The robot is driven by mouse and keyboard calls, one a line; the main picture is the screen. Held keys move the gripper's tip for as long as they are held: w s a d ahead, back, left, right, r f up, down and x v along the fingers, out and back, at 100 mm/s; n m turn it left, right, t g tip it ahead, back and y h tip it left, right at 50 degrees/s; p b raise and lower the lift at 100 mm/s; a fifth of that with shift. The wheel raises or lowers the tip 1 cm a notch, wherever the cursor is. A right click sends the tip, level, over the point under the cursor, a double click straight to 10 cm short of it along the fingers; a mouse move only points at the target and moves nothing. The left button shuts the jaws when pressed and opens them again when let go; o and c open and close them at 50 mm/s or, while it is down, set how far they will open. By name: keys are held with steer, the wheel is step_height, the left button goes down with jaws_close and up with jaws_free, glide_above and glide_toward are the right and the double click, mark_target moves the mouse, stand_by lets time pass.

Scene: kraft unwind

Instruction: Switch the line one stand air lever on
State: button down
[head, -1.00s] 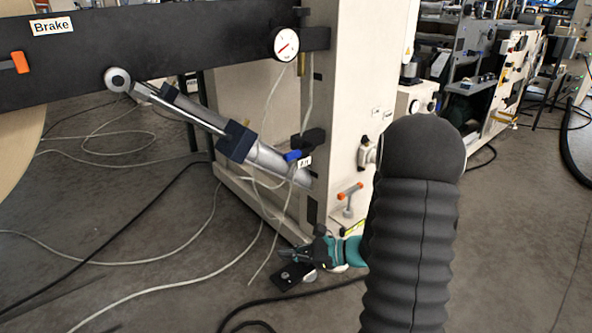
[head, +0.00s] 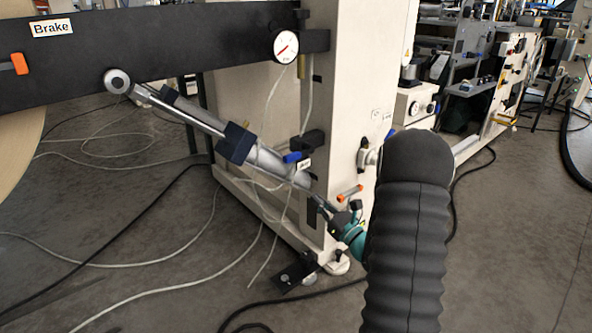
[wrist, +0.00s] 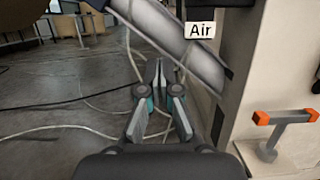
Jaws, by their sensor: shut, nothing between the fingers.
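A lever with a blue handle (head: 292,157) sits on a black valve body (head: 309,141) on the face of the beige stand (head: 345,90). A small white label (head: 304,164) hangs just below it. The label reads "Air" in the wrist view (wrist: 199,30), where the blue handle is not visible. My gripper (head: 318,203) is shut and empty, below the label and beside the stand's lower face. It also shows in the wrist view (wrist: 168,75), with its fingertips close together, left of and below the label, apart from the lever.
An orange-ended T-handle (head: 349,193) stands on the stand's side, right of my gripper; it also shows in the wrist view (wrist: 285,117). A grey cylinder (head: 270,160) slants down to the stand from the black "Brake" beam (head: 180,50). A gauge (head: 286,46) is on the beam. Cables cross the floor.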

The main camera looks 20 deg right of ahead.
mark_target(298, 153)
steer(key=shift+w, duration=0.1)
steer(key=w+a+r, duration=0.3)
steer(key=w+r, duration=0.3)
steer(key=w, duration=0.3)
steer(key=shift+r+p, duration=0.2)
steer(key=shift+p, duration=0.1)
stand_by(0.4)
